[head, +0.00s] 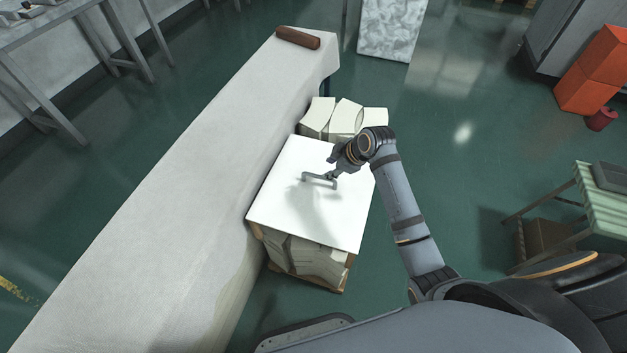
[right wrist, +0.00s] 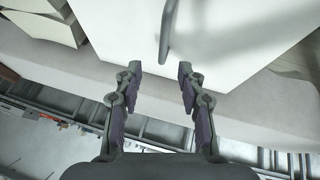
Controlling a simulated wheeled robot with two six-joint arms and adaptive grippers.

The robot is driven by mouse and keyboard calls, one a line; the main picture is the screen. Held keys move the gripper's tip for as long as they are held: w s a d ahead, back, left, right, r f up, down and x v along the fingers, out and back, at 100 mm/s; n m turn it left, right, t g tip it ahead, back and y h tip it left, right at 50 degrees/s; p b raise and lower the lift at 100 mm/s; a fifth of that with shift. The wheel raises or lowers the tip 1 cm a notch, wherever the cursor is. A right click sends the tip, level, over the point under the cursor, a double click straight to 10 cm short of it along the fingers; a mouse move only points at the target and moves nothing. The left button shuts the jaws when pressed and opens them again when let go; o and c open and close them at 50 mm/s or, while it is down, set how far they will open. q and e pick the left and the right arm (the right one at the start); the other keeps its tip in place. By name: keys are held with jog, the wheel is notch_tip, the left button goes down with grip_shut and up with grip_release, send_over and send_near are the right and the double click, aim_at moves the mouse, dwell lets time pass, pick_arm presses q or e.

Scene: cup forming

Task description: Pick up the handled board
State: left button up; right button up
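The handled board is a flat white square panel (head: 290,205) with a grey bar handle (head: 318,179) near its middle. It lies on top of a stack of pale blocks. My right gripper (head: 336,168) is just above the board, beside the handle's far end. In the right wrist view, the two fingers of my right gripper (right wrist: 160,73) are apart with nothing between them. The handle (right wrist: 167,30) stands on the white board (right wrist: 230,35), ahead of the fingertips. I cannot tell whether a finger touches it. My left gripper is out of view.
A long pale covered table (head: 170,190) runs along the board's left side. Pale blocks (head: 345,118) show behind the board, and more blocks (head: 310,262) sit under it. A brown bar (head: 298,38) lies at the table's far end.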

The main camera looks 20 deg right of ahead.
aim_at(320, 176)
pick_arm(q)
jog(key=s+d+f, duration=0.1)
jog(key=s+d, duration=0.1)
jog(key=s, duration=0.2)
pick_arm(e)
jog(key=x, duration=0.3)
jog(key=shift+a+f+b, duration=0.1)
jog(key=shift+f+b, duration=0.1)
jog(key=shift+b, duration=0.1)
jog(key=shift+w+a+f, duration=0.2)
jog(key=shift+w+f, duration=0.15)
jog(key=shift+f, duration=0.2)
jog(key=x, duration=0.1)
jog(key=b+x, duration=0.1)
jog(key=x, duration=0.3)
jog(key=shift+s+d+f, duration=0.2)
jog(key=shift+s+f, duration=0.05)
jog(key=shift+s, duration=0.05)
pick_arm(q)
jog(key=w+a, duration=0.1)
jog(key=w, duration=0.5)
pick_arm(e)
grip_shut()
jog(key=shift+r, duration=0.15)
